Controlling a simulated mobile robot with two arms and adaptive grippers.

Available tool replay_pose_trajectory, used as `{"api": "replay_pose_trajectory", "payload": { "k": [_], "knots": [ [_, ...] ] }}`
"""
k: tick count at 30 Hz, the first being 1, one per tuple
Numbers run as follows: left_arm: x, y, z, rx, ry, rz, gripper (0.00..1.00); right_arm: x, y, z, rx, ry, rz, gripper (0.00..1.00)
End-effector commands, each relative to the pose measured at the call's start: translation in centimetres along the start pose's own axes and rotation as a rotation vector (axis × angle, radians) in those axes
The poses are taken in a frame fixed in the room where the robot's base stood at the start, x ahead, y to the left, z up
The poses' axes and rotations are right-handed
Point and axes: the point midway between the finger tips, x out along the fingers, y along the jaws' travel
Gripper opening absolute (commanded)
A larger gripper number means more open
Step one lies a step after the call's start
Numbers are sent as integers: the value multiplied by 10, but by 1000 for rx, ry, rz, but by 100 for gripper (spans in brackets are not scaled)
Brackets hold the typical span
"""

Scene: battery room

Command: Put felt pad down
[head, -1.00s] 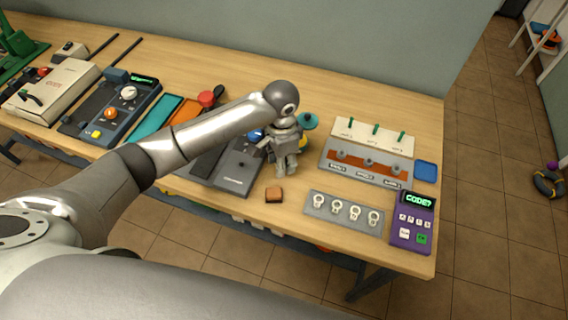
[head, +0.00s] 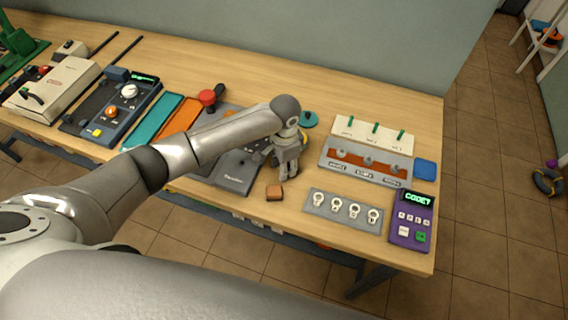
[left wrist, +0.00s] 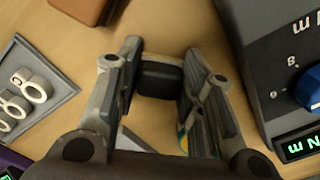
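A dark, block-like felt pad (left wrist: 160,80) sits between the two fingers of my left gripper (left wrist: 161,56) in the left wrist view. The fingers appear to touch its two ends. In the head view, my left gripper (head: 287,172) points down, low over the table, and the pad cannot be made out there. Whether the pad touches the table is hard to tell. My right gripper is in neither view.
A brown block (head: 274,192) lies just in front of the gripper; a dark box (head: 236,178) is on its left. To the right are a ring plate (head: 343,222), a switch panel (head: 366,168) and a purple keypad (head: 411,222). Bare wood (head: 300,245) shows in front.

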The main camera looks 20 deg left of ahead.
Motion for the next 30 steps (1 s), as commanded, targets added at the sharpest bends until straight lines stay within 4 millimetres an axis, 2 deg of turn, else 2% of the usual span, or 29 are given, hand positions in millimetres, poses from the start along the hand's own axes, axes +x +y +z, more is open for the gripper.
{"api": "replay_pose_trajectory", "payload": {
  "k": [1, 4, 13, 17, 20, 30],
  "knots": [
    [0, 0, 0, 0, 0, 0, 44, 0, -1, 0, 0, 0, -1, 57],
    [0, 0, 0, 0, 0, 0, 56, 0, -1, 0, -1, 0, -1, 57],
    [-1, 0, 0, 0, 0, 0, 56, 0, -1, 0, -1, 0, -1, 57],
    [-9, 0, -1, 1, 3, 0, 56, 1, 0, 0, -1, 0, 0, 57],
    [-25, -1, -1, 1, 5, -1, 56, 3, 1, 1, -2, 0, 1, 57],
    [-96, -1, -1, 2, 3, -2, 56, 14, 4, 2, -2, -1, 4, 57]
  ]
}}
